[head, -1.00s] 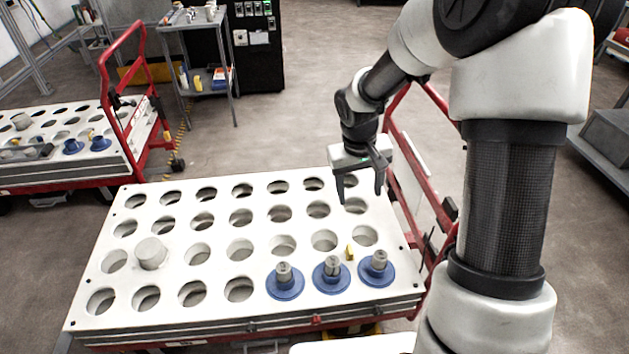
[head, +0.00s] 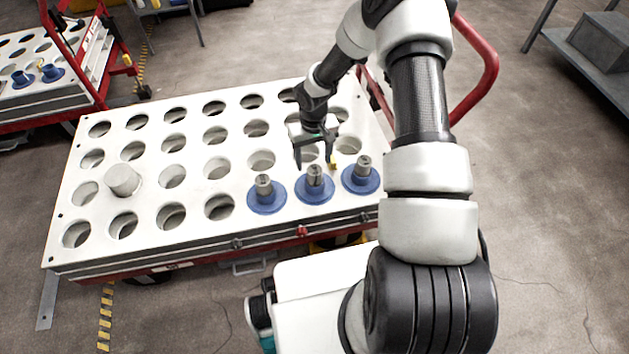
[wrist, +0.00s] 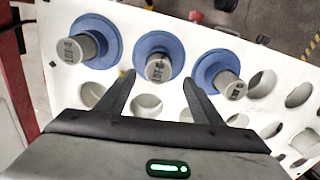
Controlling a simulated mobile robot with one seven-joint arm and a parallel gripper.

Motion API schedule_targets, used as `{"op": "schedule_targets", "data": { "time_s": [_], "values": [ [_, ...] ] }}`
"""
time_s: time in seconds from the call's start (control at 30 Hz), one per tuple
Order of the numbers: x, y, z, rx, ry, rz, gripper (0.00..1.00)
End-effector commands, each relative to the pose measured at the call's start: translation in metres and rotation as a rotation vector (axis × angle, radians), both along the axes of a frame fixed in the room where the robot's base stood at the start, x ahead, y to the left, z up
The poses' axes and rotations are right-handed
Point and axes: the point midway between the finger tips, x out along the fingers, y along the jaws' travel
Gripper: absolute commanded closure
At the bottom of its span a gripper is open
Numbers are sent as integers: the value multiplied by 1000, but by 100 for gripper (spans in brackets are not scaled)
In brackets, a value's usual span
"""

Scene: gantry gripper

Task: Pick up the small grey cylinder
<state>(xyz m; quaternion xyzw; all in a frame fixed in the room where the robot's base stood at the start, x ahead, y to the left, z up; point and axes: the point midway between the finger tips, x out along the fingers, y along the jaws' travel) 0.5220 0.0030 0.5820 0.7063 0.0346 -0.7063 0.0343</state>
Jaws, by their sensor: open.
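Three small grey cylinders stand upright on blue discs along the front right of the white holed board (head: 75,205): left (head: 263,186), middle (head: 314,175) and right (head: 364,167). My gripper (head: 315,164) is open and empty, just behind the middle one. In the wrist view the middle cylinder (wrist: 158,67) appears between and just beyond the open fingertips (wrist: 160,77), with no visible contact. The other two small cylinders show to its left (wrist: 76,47) and right (wrist: 229,85); their tops bear dark markings. I cannot tell which one the task means.
A wider pale grey cylinder (head: 123,180) sits at the board's left. A small yellow piece (head: 333,162) is by my right fingertip. A red handle (head: 478,85) rises at the right. Another loaded cart (head: 60,95) stands at the far left.

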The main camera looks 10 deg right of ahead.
Motion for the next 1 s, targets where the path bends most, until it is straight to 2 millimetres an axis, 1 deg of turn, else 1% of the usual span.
{"op": "schedule_targets", "data": {
  "time_s": [0.03,0.27,0.4,0.53,0.67,0.87,0.9,0.97,1.0],
  "values": [
    [0,0,-10,0,1,1,39],
    [0,0,-25,0,1,0,39],
    [-2,-2,-47,1,2,-1,39],
    [-2,-3,-64,2,1,1,39],
    [-1,-3,-71,1,0,0,39],
    [-1,-3,-71,0,-1,0,39],
    [-1,-3,-71,0,0,0,41],
    [-1,-3,-71,0,0,0,51],
    [-1,-3,-71,0,0,0,58]
  ]
}}
